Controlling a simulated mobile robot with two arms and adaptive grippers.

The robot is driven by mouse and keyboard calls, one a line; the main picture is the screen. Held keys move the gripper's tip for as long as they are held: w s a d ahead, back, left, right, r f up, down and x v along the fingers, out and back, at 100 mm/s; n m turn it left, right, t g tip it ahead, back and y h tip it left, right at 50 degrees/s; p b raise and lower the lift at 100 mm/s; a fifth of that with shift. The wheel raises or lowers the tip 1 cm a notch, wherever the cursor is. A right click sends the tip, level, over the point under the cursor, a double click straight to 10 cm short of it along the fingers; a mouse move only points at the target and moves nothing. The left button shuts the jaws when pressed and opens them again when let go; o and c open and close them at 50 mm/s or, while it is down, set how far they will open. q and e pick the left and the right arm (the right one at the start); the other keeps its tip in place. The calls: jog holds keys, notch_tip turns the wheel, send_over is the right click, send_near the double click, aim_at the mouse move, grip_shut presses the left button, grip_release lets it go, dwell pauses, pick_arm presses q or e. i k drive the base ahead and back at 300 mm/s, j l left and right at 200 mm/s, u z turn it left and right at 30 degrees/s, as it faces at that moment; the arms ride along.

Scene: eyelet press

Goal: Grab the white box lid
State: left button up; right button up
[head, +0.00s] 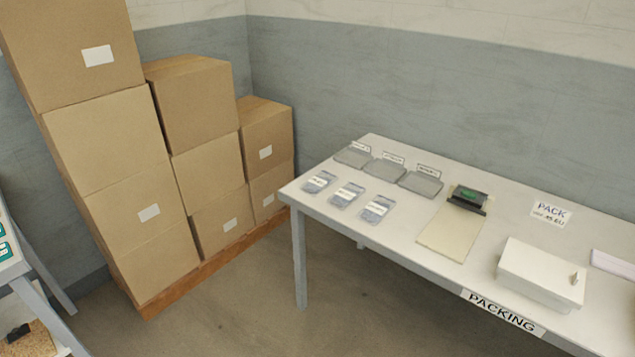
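A white box (534,285) stands on the packing table toward the right. Its white lid (542,269) appears closed on top, with a small light tab or knob at the right end. Neither of my grippers shows in the head view, and nothing touches the box or its lid.
The white table (408,248) also holds grey trays (385,172), several small labelled packets (347,194), a beige board with a black clip device (468,199), and a pale lilac item (613,264). Stacked cardboard boxes (205,102) stand on the left. Floor before the table is clear.

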aim_at(564, 280)
jog(key=z, duration=1.45)
